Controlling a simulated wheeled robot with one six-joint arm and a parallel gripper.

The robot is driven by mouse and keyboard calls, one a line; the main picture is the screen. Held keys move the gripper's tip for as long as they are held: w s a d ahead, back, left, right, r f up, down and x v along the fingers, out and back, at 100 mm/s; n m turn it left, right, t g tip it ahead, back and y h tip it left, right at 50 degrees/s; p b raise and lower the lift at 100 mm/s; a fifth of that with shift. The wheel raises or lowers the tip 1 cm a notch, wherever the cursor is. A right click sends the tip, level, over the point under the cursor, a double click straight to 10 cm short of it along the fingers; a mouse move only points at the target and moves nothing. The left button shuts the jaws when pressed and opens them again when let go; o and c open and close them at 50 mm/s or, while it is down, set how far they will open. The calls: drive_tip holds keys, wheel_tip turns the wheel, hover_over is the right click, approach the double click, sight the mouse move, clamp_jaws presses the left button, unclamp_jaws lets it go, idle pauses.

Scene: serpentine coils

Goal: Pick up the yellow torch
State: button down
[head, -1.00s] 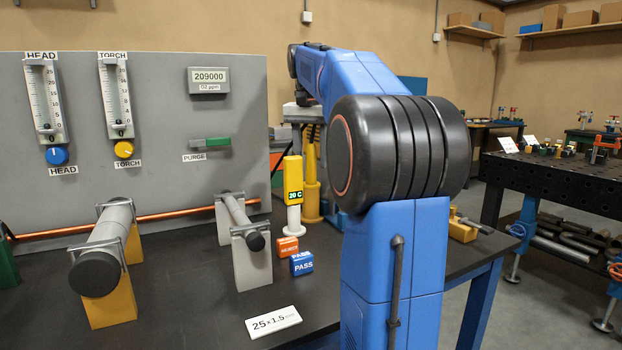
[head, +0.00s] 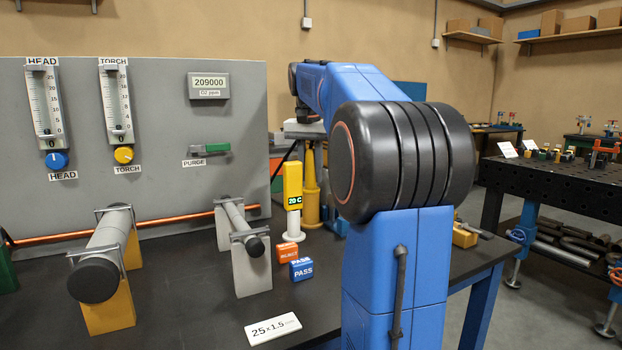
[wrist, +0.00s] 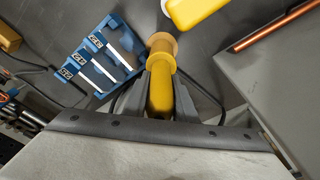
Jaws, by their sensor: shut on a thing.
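The yellow torch (wrist: 161,60) stands between my gripper's fingers in the wrist view, with a wider tan-yellow collar at its far end. My gripper (wrist: 161,82) is shut on its yellow body, one dark finger on each side. In the head view the torch (head: 311,178) is upright at the back of the bench, partly hidden by the yellow 20 C gauge in front. My arm hides much of the area to its right, and the fingers are hard to make out there.
The yellow 20 C gauge (head: 293,188) on a white stand is close in front of the torch. Orange (head: 287,253) and blue (head: 301,268) blocks lie nearer. A blue slotted rack (wrist: 100,62) is beside it in the wrist view. A grey panel (head: 180,130) stands at left.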

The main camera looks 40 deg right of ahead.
wheel_tip(320, 180, up, 12)
drive_tip(key=shift+f, duration=0.1)
drive_tip(key=s+a, duration=0.2)
drive_tip(key=s, duration=0.6)
drive_tip(key=s+a, duration=0.2)
drive_tip(key=s, duration=0.7)
drive_tip(key=shift+s+a, duration=0.2)
drive_tip(key=shift+a, duration=0.05)
idle(0.7)
